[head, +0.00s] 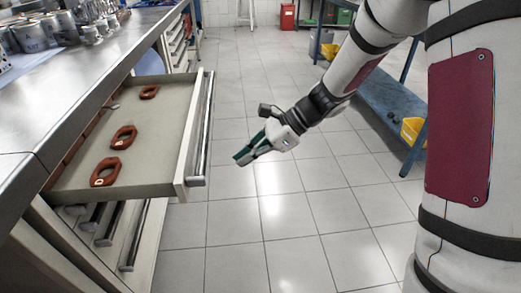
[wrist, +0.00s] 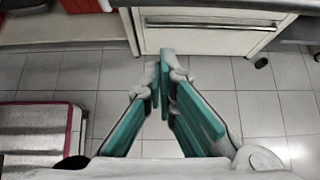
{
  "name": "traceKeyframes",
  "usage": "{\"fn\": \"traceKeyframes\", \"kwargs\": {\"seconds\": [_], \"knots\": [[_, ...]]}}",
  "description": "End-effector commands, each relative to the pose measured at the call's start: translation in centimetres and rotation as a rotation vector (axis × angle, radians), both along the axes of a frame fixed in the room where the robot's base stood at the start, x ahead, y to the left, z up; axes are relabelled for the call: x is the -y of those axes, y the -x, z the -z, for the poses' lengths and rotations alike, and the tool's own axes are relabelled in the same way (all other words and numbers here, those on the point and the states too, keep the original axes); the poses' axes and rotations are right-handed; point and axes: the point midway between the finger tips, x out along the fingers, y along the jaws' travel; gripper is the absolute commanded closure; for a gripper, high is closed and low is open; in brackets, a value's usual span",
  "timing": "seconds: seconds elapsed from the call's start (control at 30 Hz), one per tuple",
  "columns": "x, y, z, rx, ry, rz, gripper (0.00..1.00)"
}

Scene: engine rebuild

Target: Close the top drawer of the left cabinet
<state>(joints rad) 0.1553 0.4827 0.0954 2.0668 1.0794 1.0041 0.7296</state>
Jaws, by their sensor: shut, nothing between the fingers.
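The top drawer (head: 150,150) of the left cabinet is pulled well out from under the steel worktop in the head view. Its long metal bar handle (head: 204,130) runs along the right-hand front. Three rust-red oval parts with holes lie inside, spread along its length. My gripper (head: 238,160) is to the right of the drawer front, apart from it, above open floor. Its teal fingers are shut and empty. The wrist view shows the fingertips (wrist: 163,62) together, pointing toward a pale drawer front with a bar handle (wrist: 210,24); I cannot tell which drawer that is.
Lower drawers (head: 135,235) with bar handles sit beneath the open one. Metal cylinders (head: 35,38) stand on the worktop (head: 90,75). A blue workbench (head: 385,100) with yellow bins stands at the right, behind my arm. The tiled floor between is clear.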

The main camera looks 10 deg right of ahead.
Motion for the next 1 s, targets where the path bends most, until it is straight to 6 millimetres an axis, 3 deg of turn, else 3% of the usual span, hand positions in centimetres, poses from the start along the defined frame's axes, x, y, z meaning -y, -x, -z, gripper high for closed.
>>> {"fn": "traceKeyframes", "kwargs": {"seconds": [0.1,0.4,1.0], "knots": [[-1.8,-0.1,1.7,0.000,0.000,-0.002,1.00],[-5.1,-0.2,0.7,0.003,0.001,-0.001,1.00],[-6.1,-0.2,0.5,0.002,0.000,-0.001,1.00]]}}
